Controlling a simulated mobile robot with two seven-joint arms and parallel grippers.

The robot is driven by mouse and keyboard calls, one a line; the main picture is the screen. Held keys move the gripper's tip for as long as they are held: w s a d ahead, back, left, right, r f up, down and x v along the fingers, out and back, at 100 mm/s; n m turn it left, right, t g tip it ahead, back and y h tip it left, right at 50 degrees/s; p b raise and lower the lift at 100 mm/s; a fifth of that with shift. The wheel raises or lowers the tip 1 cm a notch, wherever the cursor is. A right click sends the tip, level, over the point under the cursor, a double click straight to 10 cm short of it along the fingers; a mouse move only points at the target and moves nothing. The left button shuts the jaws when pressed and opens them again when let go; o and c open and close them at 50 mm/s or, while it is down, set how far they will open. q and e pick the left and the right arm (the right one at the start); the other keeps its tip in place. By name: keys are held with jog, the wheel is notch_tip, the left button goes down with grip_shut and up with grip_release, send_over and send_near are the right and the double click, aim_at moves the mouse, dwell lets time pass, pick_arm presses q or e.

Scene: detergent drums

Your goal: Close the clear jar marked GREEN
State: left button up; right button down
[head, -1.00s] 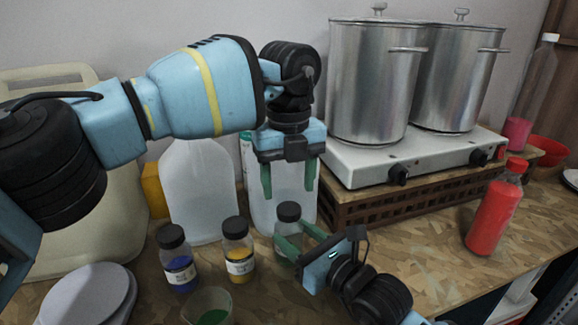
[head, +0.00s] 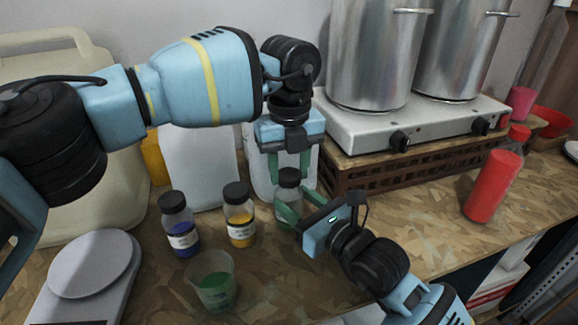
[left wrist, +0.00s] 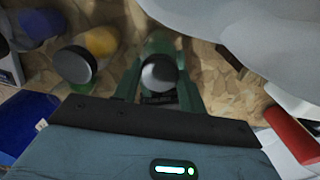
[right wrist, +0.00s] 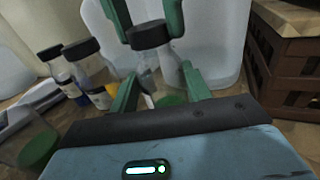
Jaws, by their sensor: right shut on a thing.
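The clear jar (head: 288,208), with a black lid (head: 289,177) on its mouth, stands upright on the table. A little green shows low inside it in the right wrist view (right wrist: 170,101). Its label is not readable. My right gripper (head: 289,215) is shut on the jar's body from the right. My left gripper (head: 289,172) points down from above, its fingers open on either side of the lid. The lid also shows between those fingers in the left wrist view (left wrist: 158,73). I cannot tell whether the lid is screwed tight.
A blue-filled jar (head: 180,225) and a yellow-filled jar (head: 239,215), both black-lidded, stand left. A beaker with green contents (head: 212,280) is in front, a scale (head: 95,265) at far left. White containers stand behind; a hot plate (head: 400,135) with pots and a red bottle (head: 493,185) are right.

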pick_arm(q)
jog(key=shift+c, duration=1.4)
jog(key=shift+m, duration=1.6)
jog(key=o, duration=1.1)
jog(key=shift+r, duration=2.3)
